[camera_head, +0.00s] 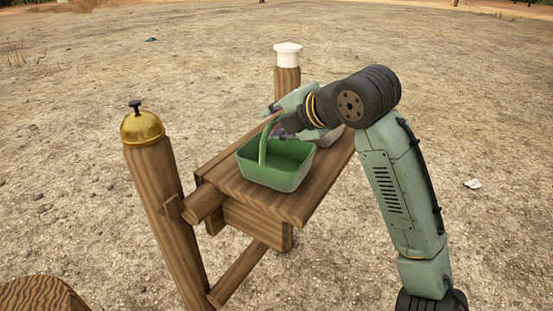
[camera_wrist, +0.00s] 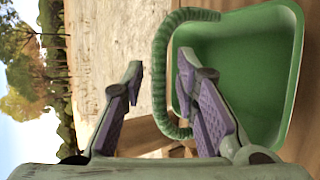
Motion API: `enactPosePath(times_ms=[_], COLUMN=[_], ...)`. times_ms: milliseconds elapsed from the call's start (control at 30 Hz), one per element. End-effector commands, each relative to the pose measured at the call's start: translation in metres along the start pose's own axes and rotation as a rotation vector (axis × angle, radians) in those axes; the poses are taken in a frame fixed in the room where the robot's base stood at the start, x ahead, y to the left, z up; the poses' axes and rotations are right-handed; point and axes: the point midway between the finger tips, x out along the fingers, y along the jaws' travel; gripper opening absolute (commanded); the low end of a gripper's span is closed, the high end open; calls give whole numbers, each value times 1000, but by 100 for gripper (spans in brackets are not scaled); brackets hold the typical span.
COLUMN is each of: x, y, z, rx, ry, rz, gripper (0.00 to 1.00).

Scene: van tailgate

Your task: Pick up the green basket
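The green basket (camera_head: 272,178) stands upright on the near end of a wooden bench, its arched handle (camera_head: 263,142) raised. In the wrist view the basket (camera_wrist: 278,75) fills the right side, and its ribbed handle (camera_wrist: 160,75) curves down the middle. My gripper (camera_head: 279,132) is at the basket's upper rim, close to the handle. In the wrist view my gripper (camera_wrist: 160,67) is open, with purple pads apart. The handle shows between the two fingers, and the right finger overlaps the basket's inside. I cannot tell whether either finger touches the handle.
The wooden bench (camera_head: 225,172) has a post with a gold cap (camera_head: 142,127) at left and a white-capped post (camera_head: 288,54) behind. A wooden round top (camera_head: 38,294) is at lower left. Open dirt surrounds everything.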

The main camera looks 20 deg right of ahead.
Motion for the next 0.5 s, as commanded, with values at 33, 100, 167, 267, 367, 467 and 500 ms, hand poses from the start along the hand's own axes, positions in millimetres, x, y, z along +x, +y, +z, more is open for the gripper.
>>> enactPosePath(times_ms=[33, 100, 167, 267, 367, 467, 500], x=[0, 0, 0, 0, 0, 0, 0], y=[0, 0, 0, 0, 0, 0, 0], z=[0, 0, 0, 0, 0, 0, 0], rx=[0, 0, 0, 0, 0, 0, 0], ry=[0, 0, 0, 0, 0, 0, 0], rz=[0, 0, 0, 0, 0, 0, 0], gripper=[22, 17, 13, 7, 0, 0, 0])
